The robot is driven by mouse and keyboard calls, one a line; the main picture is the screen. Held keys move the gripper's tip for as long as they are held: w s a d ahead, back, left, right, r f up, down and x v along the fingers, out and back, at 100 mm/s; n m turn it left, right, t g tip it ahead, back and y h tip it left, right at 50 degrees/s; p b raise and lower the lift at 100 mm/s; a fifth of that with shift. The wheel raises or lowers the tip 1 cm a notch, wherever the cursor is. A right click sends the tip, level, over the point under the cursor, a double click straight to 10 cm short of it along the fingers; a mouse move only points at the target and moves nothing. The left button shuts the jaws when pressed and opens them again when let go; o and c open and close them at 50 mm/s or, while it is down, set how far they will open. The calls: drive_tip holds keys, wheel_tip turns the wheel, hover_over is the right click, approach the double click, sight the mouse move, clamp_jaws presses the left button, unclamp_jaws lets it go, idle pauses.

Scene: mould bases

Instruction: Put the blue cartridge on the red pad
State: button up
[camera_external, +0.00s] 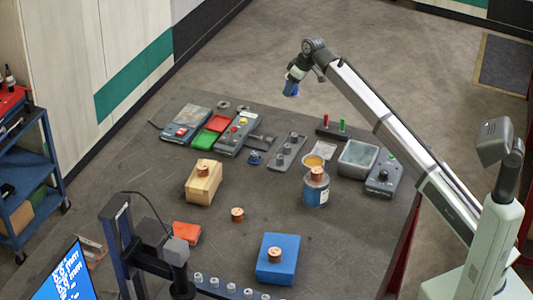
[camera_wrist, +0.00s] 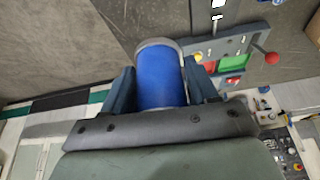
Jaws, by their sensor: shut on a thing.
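The blue cartridge (camera_wrist: 160,80) is a blue cylinder with a grey end, held between the two dark fingers of my gripper (camera_wrist: 162,88) in the wrist view. In the external view my gripper (camera_external: 292,80) is raised above the far edge of the table, with the blue cartridge (camera_external: 290,89) at its tip, clear of any surface. The red pad (camera_external: 204,140) lies flat at the table's back left, beside a green pad (camera_external: 217,123). My gripper is up and to the right of it in the picture. In the wrist view the red pad (camera_wrist: 209,66) is partly hidden by a finger.
Grey control boxes (camera_external: 186,123) (camera_external: 237,134) flank the pads. A wooden block (camera_external: 203,186), a blue block (camera_external: 278,262) and a blue can (camera_external: 315,190) carry copper-coloured pieces. An orange-red block (camera_external: 186,232) lies at the front left. The table's middle has bare room.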

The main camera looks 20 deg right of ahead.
drive_tip(key=shift+s+a+r, duration=0.25)
drive_tip(key=shift+a+r, duration=0.45)
drive_tip(key=shift+r, duration=0.3)
drive_tip(key=s+a+n, duration=0.1)
drive_tip(key=s+a, duration=0.2)
drive_tip(key=a, duration=0.4)
drive_tip(key=s+a+n, duration=0.1)
drive_tip(key=s+a, duration=0.2)
drive_tip(key=a, duration=0.5)
drive_tip(key=n+g+y, duration=0.2)
drive_tip(key=n+g, duration=0.1)
drive_tip(key=n, duration=0.3)
hover_over(180, 231)
drive_tip(key=d, duration=0.1)
drive_tip(key=shift+s+d+f, duration=0.1)
drive_tip(key=shift+f, duration=3.7)
drive_tip(key=shift+d+f, duration=0.1)
drive_tip(key=shift+f, duration=3.7)
drive_tip(key=shift+f, duration=0.15)
drive_tip(key=o, duration=1.1)
drive_tip(key=shift+o, duration=0.2)
